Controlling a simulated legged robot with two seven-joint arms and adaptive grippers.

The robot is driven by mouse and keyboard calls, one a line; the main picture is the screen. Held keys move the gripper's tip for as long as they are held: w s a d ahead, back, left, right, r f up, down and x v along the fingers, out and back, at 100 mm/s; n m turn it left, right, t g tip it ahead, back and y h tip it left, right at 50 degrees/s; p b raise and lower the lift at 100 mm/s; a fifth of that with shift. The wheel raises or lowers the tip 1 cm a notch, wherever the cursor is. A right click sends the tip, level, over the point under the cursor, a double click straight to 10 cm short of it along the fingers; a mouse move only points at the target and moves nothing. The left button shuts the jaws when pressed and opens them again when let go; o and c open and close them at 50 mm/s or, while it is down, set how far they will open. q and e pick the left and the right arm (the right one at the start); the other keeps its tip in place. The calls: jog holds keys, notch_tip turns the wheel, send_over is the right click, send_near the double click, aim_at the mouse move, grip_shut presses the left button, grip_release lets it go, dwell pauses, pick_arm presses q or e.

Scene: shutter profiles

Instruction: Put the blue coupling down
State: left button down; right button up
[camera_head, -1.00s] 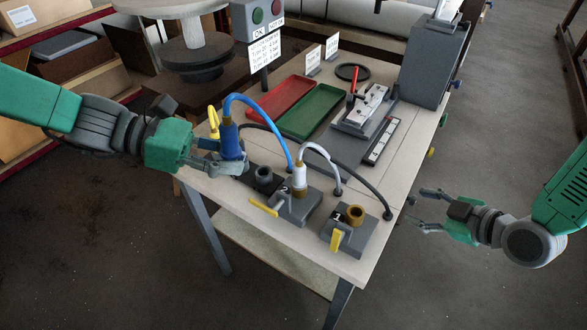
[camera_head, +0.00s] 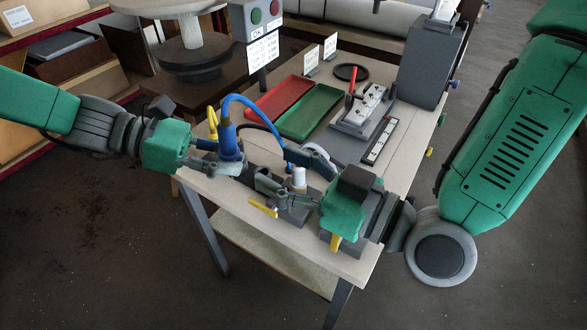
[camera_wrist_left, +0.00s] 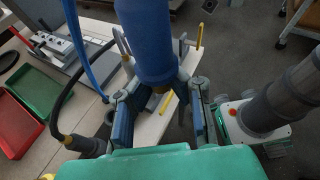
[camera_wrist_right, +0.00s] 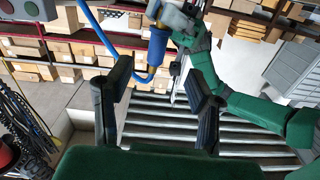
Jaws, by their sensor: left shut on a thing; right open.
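The blue coupling (camera_head: 230,142), with a blue hose curving from its top, is upright in my left gripper (camera_head: 228,163) at the table's left edge. In the left wrist view, the blue coupling (camera_wrist_left: 150,45) stands between both fingers. My right gripper (camera_head: 272,168) is open, its fingers pointing left toward the coupling across the valve mounts. The right wrist view shows the blue coupling (camera_wrist_right: 157,50) beyond the empty fingers, apart from them. Whether the coupling's lower end touches anything is hidden by my grippers.
A white coupling (camera_head: 299,178) stands on a valve mount with a yellow handle (camera_head: 263,208). My right gripper covers the front mount. A red tray (camera_head: 279,97), a green tray (camera_head: 310,112) and a grey fixture (camera_head: 362,112) stand farther back. Hoses arch over the near table area.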

aim_at(231, 150)
pick_arm(q)
jog(key=shift+a, duration=0.45)
pick_arm(e)
jog(key=x, duration=0.9)
jog(key=shift+w+a+f, duration=0.1)
jog(key=shift+a, duration=0.3)
pick_arm(q)
jog(key=shift+d, duration=0.25)
pick_arm(e)
jog(key=shift+w+a, duration=0.35)
jog(key=shift+w, duration=0.1)
pick_arm(q)
jog(key=shift+a, duration=0.1)
pick_arm(e)
jog(key=shift+a, duration=0.15)
grip_shut()
pick_arm(q)
jog(key=c, duration=1.6)
grip_release()
jog(key=shift+o, duration=0.2)
